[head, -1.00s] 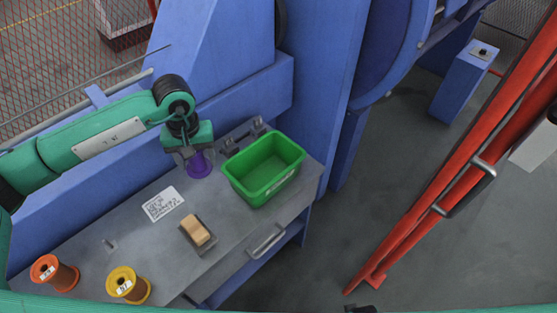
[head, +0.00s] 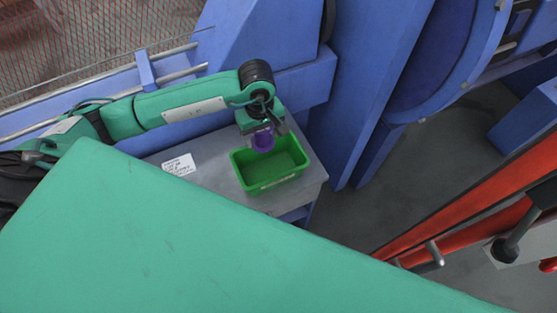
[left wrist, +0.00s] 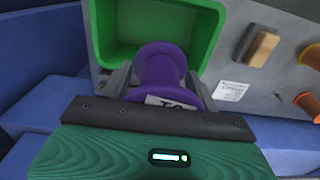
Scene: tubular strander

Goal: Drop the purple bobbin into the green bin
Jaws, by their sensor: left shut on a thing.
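The purple bobbin (head: 263,141) is held in my left gripper (head: 262,128), which is shut on it. In the head view the bobbin hangs over the far left part of the green bin (head: 270,184). In the left wrist view the bobbin (left wrist: 162,72) lies between the two fingers (left wrist: 158,84), with a white label partly showing. The green bin also shows there (left wrist: 205,35), just beyond the bobbin, and its visible inside is empty. The exact height of the bobbin above the bin is hard to tell. My right gripper is not in view.
The bin stands on a grey bench (head: 215,160) beside a white label sheet (head: 179,165). Blue machine walls rise behind. The left wrist view shows a brown block (left wrist: 263,48) and orange bobbins (left wrist: 308,103) on the bench. A red rail (head: 450,200) is at right.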

